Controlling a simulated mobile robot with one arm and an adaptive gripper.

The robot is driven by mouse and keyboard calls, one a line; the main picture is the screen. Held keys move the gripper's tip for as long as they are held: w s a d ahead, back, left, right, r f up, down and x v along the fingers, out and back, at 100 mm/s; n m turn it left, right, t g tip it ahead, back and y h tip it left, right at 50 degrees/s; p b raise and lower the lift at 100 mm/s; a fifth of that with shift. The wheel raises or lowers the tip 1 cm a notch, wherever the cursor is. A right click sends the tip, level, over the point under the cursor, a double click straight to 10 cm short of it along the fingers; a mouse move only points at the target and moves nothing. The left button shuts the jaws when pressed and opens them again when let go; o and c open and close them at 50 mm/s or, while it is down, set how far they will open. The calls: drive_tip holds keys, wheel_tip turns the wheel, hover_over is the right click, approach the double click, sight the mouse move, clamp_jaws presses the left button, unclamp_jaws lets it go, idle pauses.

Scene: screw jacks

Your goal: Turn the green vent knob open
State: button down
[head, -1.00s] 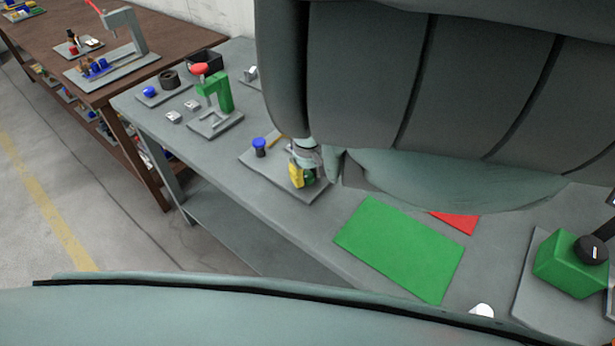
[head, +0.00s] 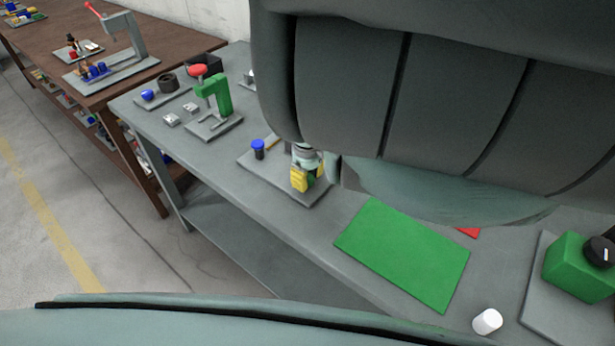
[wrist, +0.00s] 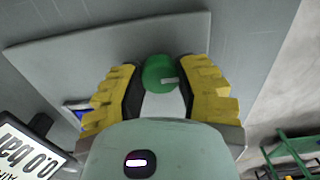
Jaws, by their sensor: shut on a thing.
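The green vent knob (wrist: 158,72) is round with a small light mark, and sits between the two yellow fingers in the wrist view. My gripper (wrist: 160,84) is shut on it, a dark pad on each side. In the head view my gripper (head: 308,177) is down at the grey plate (head: 280,180) near the bench's front edge, and its fingers mostly hide the knob. A blue-topped part (head: 258,148) stands on the same plate, left of my gripper. A gauge display (wrist: 30,150) reading 0.0 bar shows upside down in the wrist view.
A green mat (head: 400,255) lies right of the plate, with a white cylinder (head: 487,321) beyond its corner. A green box with a black knob (head: 575,262) stands far right. A green screw press (head: 215,95) stands at left. My arm hides the bench behind.

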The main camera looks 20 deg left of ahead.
sight(308, 178)
drive_tip(key=c, duration=0.6)
unclamp_jaws()
drive_tip(key=shift+o, duration=0.2)
drive_tip(key=shift+w+a+r, duration=0.1)
drive_tip(key=shift+r, duration=0.5)
wheel_tip(308, 178, up, 11)
drive_tip(key=shift+f, duration=0.1)
